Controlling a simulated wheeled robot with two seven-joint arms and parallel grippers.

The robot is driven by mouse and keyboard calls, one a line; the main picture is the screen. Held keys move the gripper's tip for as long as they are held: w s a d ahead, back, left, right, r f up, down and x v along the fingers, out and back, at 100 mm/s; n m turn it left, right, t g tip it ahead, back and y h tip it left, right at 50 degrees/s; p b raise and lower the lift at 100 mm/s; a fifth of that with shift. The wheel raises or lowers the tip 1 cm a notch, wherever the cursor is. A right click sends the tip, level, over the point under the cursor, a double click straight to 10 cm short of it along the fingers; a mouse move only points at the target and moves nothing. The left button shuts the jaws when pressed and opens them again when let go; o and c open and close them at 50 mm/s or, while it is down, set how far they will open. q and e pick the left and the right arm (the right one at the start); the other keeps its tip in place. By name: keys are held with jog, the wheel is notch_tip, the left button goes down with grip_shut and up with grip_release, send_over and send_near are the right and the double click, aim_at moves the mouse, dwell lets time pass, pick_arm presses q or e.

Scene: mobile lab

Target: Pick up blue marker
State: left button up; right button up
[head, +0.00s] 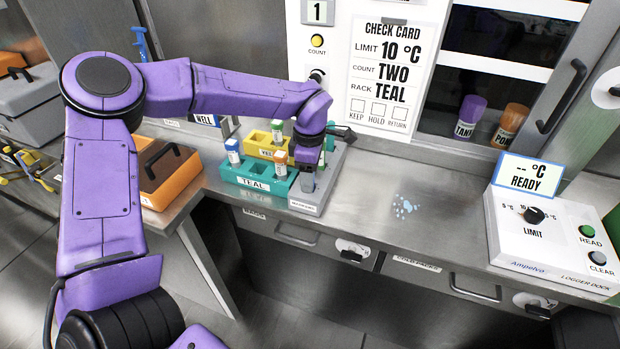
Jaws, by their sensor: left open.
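I cannot make out a blue marker for certain. My left gripper (308,181) points down at the grey holder (325,186) at the right end of the racks; it is open, and its fingertips are small and hard to see. The gripper and wrist hide part of the holder and whatever stands in it. A blue-capped vial (233,151) stands upright in the teal rack (256,184), left of the gripper. My right gripper is not in view.
A yellow rack (260,143) stands behind the teal one. An orange case (168,178) is at left. The logger dock (550,240) is at right. Purple and orange containers (468,116) (510,123) stand at the back. The middle counter is clear except for a pale blue spatter (404,207).

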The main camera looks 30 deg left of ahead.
pick_arm(q)
jog(key=shift+f, duration=0.3)
grip_shut()
notch_tip(320, 180, up, 10)
jog(key=shift+r, duration=0.1)
